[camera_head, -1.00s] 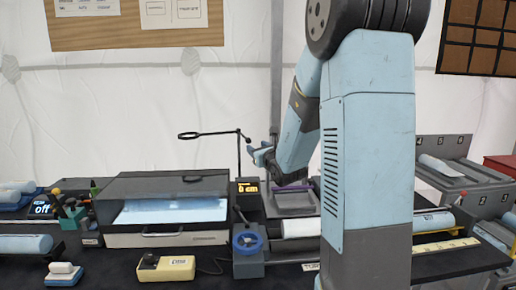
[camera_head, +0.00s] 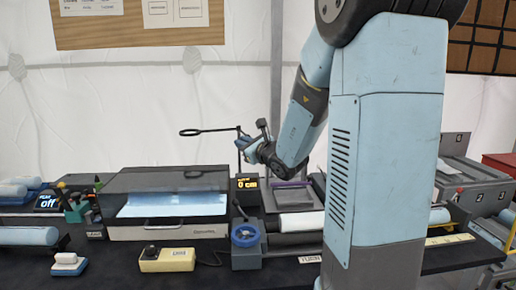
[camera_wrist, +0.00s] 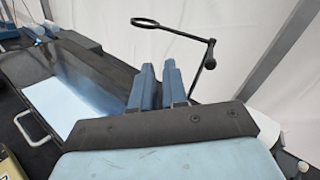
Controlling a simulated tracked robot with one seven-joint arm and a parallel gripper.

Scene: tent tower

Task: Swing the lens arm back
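The lens arm is a thin black bar (camera_head: 217,130) with a black ring (camera_head: 190,132) at its left end, carried on a slim post behind the bench equipment. It points left, above the lit box. In the wrist view the ring (camera_wrist: 145,22) is at upper centre, and the bar runs right to a knob (camera_wrist: 210,42) on top of the post. My gripper (camera_head: 243,143) is close to the post. In the wrist view its blue fingers (camera_wrist: 158,65) stand apart with a narrow empty gap. The post's lower part passes behind the right finger; I cannot tell whether they touch.
A lit box with a grey cover (camera_head: 165,180) stands below the ring. A small display (camera_head: 247,184) and a blue handwheel (camera_head: 245,234) are to its right. A cream control box (camera_head: 167,259) lies in front. The air around the ring is clear.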

